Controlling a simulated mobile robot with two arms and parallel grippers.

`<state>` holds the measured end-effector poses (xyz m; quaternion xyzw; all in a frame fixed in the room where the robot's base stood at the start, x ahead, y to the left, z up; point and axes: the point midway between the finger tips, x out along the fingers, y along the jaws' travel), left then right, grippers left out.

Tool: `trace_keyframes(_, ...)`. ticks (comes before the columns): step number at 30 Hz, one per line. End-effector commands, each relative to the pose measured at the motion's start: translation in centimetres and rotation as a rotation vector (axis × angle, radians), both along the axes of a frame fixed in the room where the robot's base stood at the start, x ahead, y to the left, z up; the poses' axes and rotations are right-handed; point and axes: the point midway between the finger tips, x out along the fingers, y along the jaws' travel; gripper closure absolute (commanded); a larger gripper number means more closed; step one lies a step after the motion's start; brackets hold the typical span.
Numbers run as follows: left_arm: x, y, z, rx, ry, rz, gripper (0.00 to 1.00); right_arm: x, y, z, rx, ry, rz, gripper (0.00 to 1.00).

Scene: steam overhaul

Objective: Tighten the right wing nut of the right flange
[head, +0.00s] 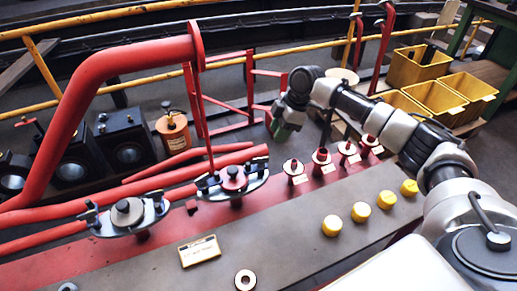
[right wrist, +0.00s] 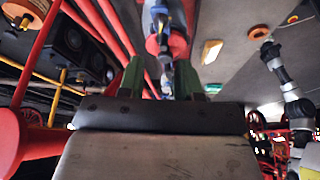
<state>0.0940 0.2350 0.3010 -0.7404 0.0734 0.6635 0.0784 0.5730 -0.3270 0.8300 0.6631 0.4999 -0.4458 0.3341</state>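The right flange (head: 233,178), with a red hub on a grey plate, stands on the bench in the head view. A dark wing nut (head: 261,161) is at its right end and another wing nut (head: 202,185) at its left end. My right gripper (head: 283,128) is above and behind the flange's right end, apart from it. In the right wrist view its green fingers (right wrist: 160,80) are spread, with the flange beyond and between them; nothing is clearly held. My left gripper is outside the head view; an arm at the right of the wrist view shows no clear fingers.
A second flange (head: 128,213) stands to the left. Red fittings (head: 321,157) and yellow caps (head: 360,212) line the bench at right. A sign plate (head: 199,251) and a ring (head: 245,280) lie in front. Red pipes (head: 150,181) run behind.

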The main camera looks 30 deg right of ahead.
Motion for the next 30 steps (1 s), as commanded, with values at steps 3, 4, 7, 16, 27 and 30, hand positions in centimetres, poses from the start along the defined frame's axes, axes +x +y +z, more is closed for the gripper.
trace_keyframes(3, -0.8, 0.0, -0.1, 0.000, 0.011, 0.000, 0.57, 0.2, 0.1, -0.5, 0.004, 0.000, -0.001, 0.66)
trace_keyframes(4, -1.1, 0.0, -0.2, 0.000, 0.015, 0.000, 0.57, 0.2, 0.2, -0.8, 0.004, 0.000, -0.001, 0.66)
trace_keyframes(7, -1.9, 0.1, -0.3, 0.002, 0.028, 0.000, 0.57, 0.3, 0.9, -2.4, 0.003, 0.001, 0.001, 0.66)
trace_keyframes(16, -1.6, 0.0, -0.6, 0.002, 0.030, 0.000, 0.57, 0.9, 3.0, -7.5, 0.003, 0.001, 0.001, 0.66)
trace_keyframes(27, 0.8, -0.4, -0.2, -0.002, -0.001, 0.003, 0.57, 1.2, 3.8, -9.8, 0.003, -0.001, -0.001, 0.66)
trace_keyframes(30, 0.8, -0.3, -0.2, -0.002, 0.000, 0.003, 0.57, 1.2, 3.8, -9.8, 0.003, -0.001, -0.001, 0.66)
